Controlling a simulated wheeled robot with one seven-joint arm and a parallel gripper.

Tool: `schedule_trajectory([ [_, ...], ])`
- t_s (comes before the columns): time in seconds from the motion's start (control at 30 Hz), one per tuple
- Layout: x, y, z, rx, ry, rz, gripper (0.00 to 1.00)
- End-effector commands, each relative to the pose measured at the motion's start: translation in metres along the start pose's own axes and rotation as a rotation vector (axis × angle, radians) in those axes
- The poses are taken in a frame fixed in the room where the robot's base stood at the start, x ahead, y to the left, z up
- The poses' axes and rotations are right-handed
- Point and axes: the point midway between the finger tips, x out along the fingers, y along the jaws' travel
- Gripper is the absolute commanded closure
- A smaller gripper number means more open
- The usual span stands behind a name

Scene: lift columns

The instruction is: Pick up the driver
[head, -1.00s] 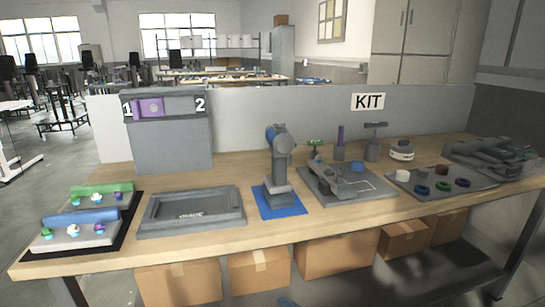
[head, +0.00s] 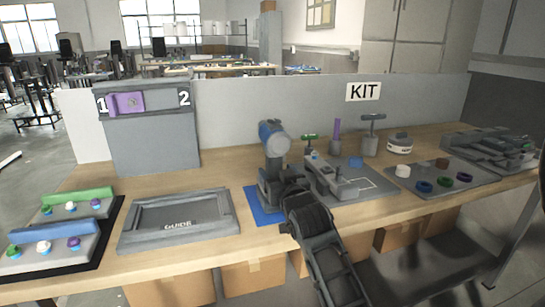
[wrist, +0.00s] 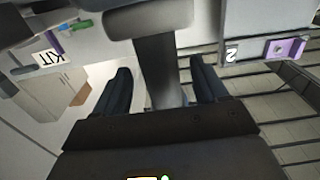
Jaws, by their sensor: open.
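The driver (head: 274,140), grey with a blue rear on its head, stands upright on a blue mat (head: 254,206) at the middle of the bench. My arm reaches in from the lower right, and my gripper (head: 274,182) is at the driver's handle, hiding its lower part. In the wrist view, which is upside down, the grey handle of the driver (wrist: 157,60) passes between the two dark fingers of my gripper (wrist: 162,80). The fingers are open, with a visible gap on each side of the handle.
A guide tray (head: 180,222) lies left of the mat, with button panels (head: 55,245) further left. A grey fixture plate (head: 378,186) with parts is close on the right. A grey cabinet with a purple slider (head: 127,103) stands behind.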

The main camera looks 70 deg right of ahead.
Motion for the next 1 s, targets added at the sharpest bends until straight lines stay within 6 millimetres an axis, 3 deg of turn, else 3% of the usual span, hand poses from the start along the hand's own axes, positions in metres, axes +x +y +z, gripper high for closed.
schedule_trajectory([
  [0.4, 0.051, -0.001, -0.002, -0.001, 0.001, 0.000, 0.28],
  [0.7, 0.056, -0.001, -0.001, -0.001, 0.000, -0.001, 0.28],
  [1.0, 0.055, -0.001, -0.001, -0.001, 0.000, -0.001, 0.55],
])
